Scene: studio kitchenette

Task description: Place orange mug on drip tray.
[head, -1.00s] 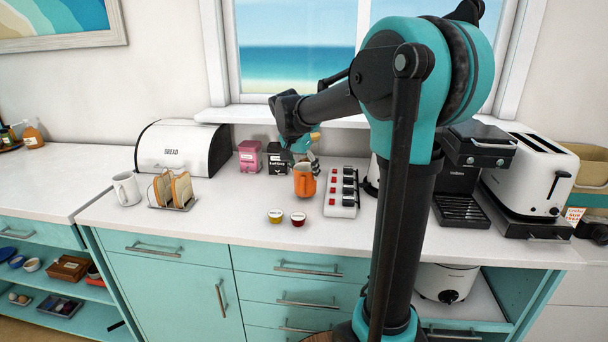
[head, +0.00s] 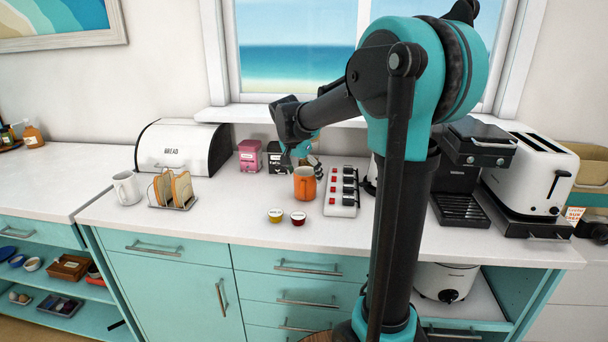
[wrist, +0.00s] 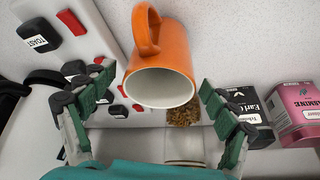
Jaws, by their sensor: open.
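The orange mug (head: 305,186) stands on the white counter, left of the white switch strip. In the wrist view the mug (wrist: 160,62) shows its pale inside and its handle at the top. My gripper (head: 305,162) is just behind the mug in the head view. In the wrist view my gripper (wrist: 157,86) has its fingers spread on either side of the mug, with gaps visible and no grip on it. The drip tray (head: 461,211) is the dark slatted base of the black coffee machine, right of my arm; it holds nothing visible.
A white switch strip (head: 341,192) lies right of the mug. Two pods, yellow (head: 275,215) and red (head: 298,218), sit in front. Pink (head: 250,155) and black (head: 278,158) tea boxes stand behind left. My arm column stands between mug and coffee machine. A toaster (head: 530,180) is farther right.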

